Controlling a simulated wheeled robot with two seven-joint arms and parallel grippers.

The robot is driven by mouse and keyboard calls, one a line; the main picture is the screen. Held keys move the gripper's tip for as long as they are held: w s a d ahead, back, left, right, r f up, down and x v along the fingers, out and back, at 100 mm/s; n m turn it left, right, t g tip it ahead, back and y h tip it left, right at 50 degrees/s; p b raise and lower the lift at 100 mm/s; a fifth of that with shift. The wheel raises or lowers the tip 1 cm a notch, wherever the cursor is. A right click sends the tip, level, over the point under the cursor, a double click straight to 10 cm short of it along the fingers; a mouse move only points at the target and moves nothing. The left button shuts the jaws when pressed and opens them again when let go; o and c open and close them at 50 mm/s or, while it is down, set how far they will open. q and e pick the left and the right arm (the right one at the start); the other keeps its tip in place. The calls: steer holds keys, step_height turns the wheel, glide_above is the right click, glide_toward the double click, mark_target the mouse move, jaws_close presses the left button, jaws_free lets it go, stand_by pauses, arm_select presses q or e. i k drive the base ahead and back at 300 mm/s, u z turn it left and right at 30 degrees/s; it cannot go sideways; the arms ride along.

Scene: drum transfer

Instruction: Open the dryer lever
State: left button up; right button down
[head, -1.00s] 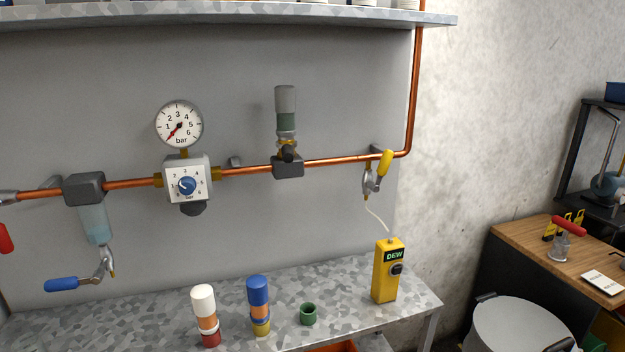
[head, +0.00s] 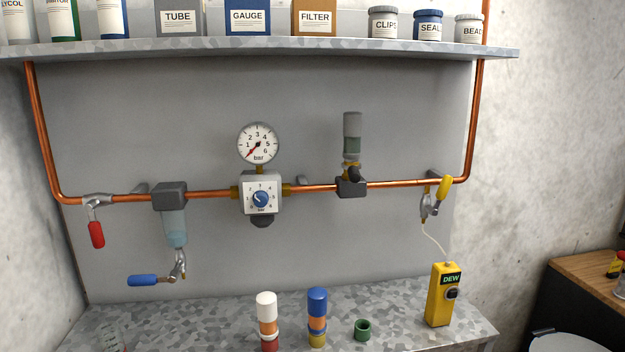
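No lever in view is labelled as the dryer's. A grey and green canister (head: 352,135) stands upright on a dark block on the copper pipe, with a small dark knob (head: 353,173) at its base. To its right, a yellow lever (head: 444,188) points up from a small metal valve. A red lever (head: 96,235) hangs down at the pipe's left end. A blue lever (head: 142,281) lies nearly level, pointing left, below a clear bowl (head: 174,228). Neither of my grippers is in view.
A pressure gauge (head: 258,144) sits above a regulator (head: 261,193) on the pipe. A yellow DEW meter (head: 441,297), a white-topped cylinder (head: 267,305), a blue-topped cylinder (head: 317,302) and a green cup (head: 363,329) stand on the bench. A loaded shelf (head: 280,48) overhangs.

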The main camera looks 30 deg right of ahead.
mark_target(353, 171)
steer(key=i, duration=1.15)
steer(key=z, duration=1.5)
